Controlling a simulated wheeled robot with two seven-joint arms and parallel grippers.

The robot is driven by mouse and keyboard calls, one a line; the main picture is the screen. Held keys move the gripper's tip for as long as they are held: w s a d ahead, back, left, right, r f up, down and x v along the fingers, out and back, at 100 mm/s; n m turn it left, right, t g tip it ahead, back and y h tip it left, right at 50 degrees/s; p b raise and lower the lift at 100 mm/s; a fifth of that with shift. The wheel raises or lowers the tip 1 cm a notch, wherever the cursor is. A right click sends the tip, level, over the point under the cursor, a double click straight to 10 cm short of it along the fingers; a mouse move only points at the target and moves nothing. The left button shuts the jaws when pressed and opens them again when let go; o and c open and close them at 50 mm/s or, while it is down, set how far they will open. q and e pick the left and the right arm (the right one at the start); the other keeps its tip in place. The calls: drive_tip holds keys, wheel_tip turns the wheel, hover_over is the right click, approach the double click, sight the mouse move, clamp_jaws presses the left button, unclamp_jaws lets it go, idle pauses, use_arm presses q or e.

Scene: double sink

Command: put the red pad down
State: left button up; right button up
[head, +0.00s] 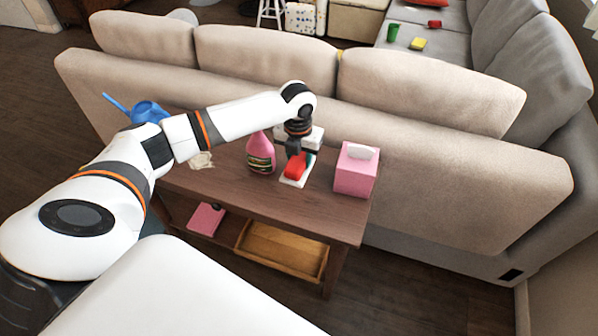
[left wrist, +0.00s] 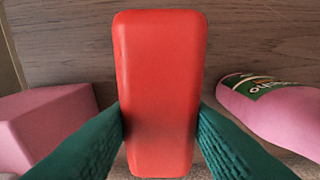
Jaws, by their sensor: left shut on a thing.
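The red pad (head: 296,166) is above the dark wooden table (head: 335,215), between a pink bottle and a pink tissue box. My left gripper (head: 299,152) reaches down over the table and is shut on the pad. In the left wrist view the red pad (left wrist: 160,75) stands lengthwise between the two green fingers (left wrist: 160,130), which press on its sides. Wood grain shows behind it. I cannot tell whether the pad touches the surface below. My right gripper is not in view.
The pink bottle (head: 261,153) stands left of the pad, the tissue box (head: 356,170) right. A white item (head: 292,182) lies beneath the pad. A blue watering can (head: 148,112) is left. The sofa (head: 430,150) borders the table's back. The table's front right is clear.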

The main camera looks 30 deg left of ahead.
use_arm(q)
drive_tip(key=shift+f, duration=3)
drive_tip(key=shift+f, duration=0.1)
drive_tip(key=o, duration=1.2)
drive_tip(key=shift+r, duration=0.5)
drive_tip(key=r, duration=0.7)
drive_tip(key=s+r, duration=0.1)
drive_tip(key=r, duration=0.3)
drive_tip(key=shift+d+r+p, duration=0.1)
drive_tip(key=shift+r+p, duration=0.05)
drive_tip(key=shift+p, duration=0.2)
